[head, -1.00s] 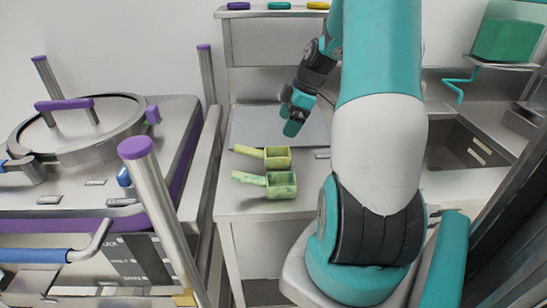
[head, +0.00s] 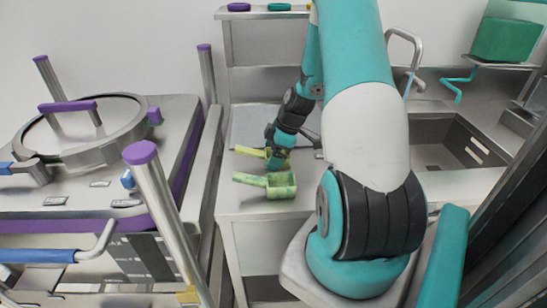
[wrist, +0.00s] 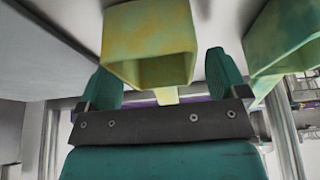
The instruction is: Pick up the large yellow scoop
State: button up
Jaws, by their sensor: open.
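Two scoops lie on the steel counter. The farther, yellower scoop shows its handle in the head view (head: 248,151); my gripper (head: 278,163) hides most of its bowl. In the wrist view this yellow scoop (wrist: 150,28) has its open box-shaped bowl ahead of and between the spread fingers of my gripper (wrist: 163,80), with a bit of handle below. The nearer, greener scoop (head: 281,187) lies in front, and shows at the right of the wrist view (wrist: 285,38), outside the fingers. My gripper is open and holds nothing. I cannot tell which scoop is larger.
The counter (head: 235,207) has a grey flat panel behind the scoops. A purple-topped post (head: 142,152) and a round-lidded steel machine (head: 80,130) stand left. A sink (head: 450,145) is at the right. A shelf (head: 262,14) with coloured items is behind.

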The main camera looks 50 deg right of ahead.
jog(key=c, duration=1)
jog(key=shift+r, duration=0.1)
